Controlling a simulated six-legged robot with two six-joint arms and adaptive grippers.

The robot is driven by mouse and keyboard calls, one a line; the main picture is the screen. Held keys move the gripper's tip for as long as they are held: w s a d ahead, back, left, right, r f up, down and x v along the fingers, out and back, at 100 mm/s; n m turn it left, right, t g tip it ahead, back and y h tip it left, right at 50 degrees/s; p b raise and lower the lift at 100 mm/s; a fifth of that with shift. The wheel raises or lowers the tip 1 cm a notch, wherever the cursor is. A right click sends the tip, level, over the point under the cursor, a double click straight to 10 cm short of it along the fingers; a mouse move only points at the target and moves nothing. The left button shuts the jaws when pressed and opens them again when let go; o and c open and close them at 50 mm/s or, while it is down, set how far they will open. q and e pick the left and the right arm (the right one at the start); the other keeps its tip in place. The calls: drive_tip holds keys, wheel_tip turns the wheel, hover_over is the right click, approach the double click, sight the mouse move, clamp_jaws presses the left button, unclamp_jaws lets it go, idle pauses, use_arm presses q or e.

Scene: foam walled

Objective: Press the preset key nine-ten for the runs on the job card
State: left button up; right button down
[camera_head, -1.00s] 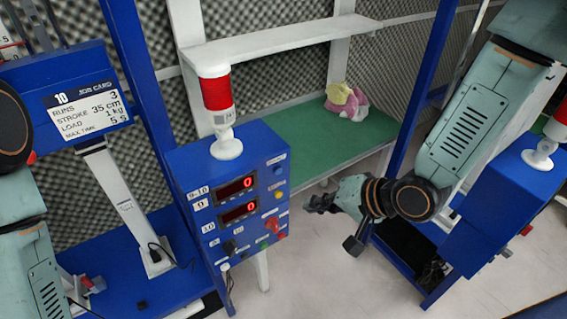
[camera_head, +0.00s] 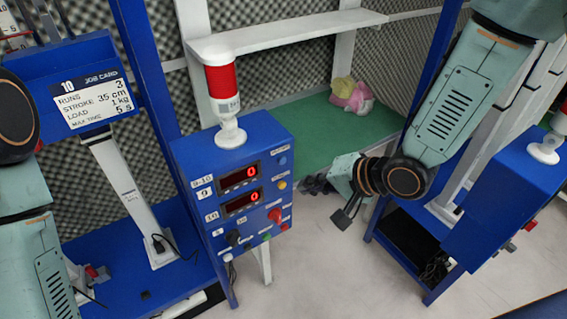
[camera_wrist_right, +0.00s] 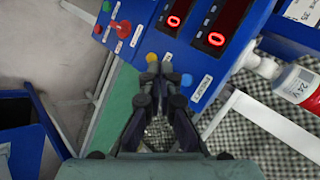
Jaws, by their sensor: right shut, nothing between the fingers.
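The blue control box (camera_head: 233,153) stands in the middle of the head view, with two red displays reading 0. The job card (camera_head: 93,98) reads 10, runs 3, stroke 35 cm, load 1 kg. My right gripper (camera_head: 312,185) is shut and empty, just right of the box. In the wrist view its fingertips (camera_wrist_right: 156,68) appear by the yellow button (camera_wrist_right: 151,57), left of the blue button (camera_wrist_right: 186,79); contact is unclear. My left gripper is out of view.
A red and white beacon (camera_head: 223,90) stands on the box. A red knob (camera_head: 275,215) sticks out low on the panel. Behind are a green shelf (camera_head: 310,130) with a pink and yellow bundle (camera_head: 351,95) and a blue post (camera_head: 148,75). A second blue box (camera_head: 500,215) stands at right.

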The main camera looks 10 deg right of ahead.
sight(282, 160)
drive_tip(key=w, duration=0.1)
drive_tip(key=w+a, duration=0.1)
drive_tip(key=w, duration=0.1)
drive_tip(key=w+a, duration=0.1)
drive_tip(key=w, duration=0.1)
drive_tip(key=shift+p, duration=0.4)
drive_tip(key=shift+w, duration=0.1)
drive_tip(key=shift+w+f, duration=0.1)
drive_tip(key=shift+w, duration=0.1)
drive_tip(key=shift+s, duration=0.1)
drive_tip(key=shift+s, duration=0.15)
